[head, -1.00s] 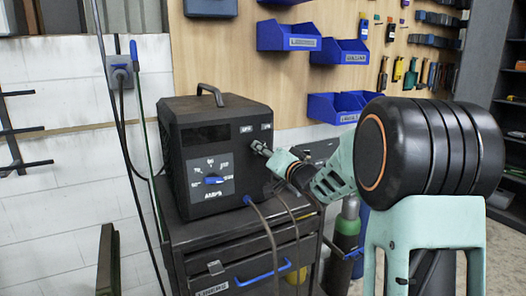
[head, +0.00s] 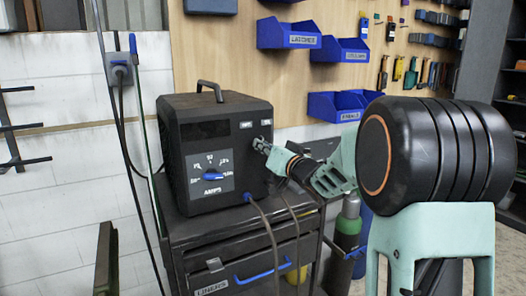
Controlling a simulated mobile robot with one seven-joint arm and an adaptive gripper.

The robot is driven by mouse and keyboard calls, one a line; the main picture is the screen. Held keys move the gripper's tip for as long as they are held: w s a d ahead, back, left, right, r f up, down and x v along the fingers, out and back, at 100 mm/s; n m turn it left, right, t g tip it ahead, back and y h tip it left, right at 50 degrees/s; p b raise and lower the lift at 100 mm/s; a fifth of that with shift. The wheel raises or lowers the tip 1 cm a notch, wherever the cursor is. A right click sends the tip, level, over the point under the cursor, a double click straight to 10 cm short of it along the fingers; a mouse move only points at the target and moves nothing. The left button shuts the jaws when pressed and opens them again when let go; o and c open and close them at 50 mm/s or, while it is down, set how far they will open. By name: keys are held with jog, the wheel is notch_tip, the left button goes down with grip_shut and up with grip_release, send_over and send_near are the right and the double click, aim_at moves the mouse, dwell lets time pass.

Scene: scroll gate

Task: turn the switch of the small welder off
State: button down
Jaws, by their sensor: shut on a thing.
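The small welder (head: 195,150) is a black box with a top handle, standing on a dark tool cart. Its front panel has a grey dial plate with a blue AMPS knob (head: 212,176) and two small white labels at the upper right. My gripper (head: 263,144) reaches in from the right and is at the upper right of the front panel, below the right label. Its fingers are closed on the switch there. The switch itself is hidden behind the fingers, so its position cannot be told.
The dark cart (head: 205,240) has a blue drawer handle (head: 262,275). Cables hang from the welder's front. Blue bins (head: 288,36) and tools hang on the wooden wall behind. A green gas cylinder (head: 346,235) stands right of the cart, below my arm.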

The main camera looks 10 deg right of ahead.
jog(key=n+b, duration=0.7)
jog(key=n, duration=0.5)
jog(key=shift+n, duration=0.3)
dwell(0.4)
jog(key=c, duration=2)
grip_release()
jog(key=shift+s, duration=0.1)
jog(key=v, duration=1.2)
jog(key=shift+r, duration=0.15)
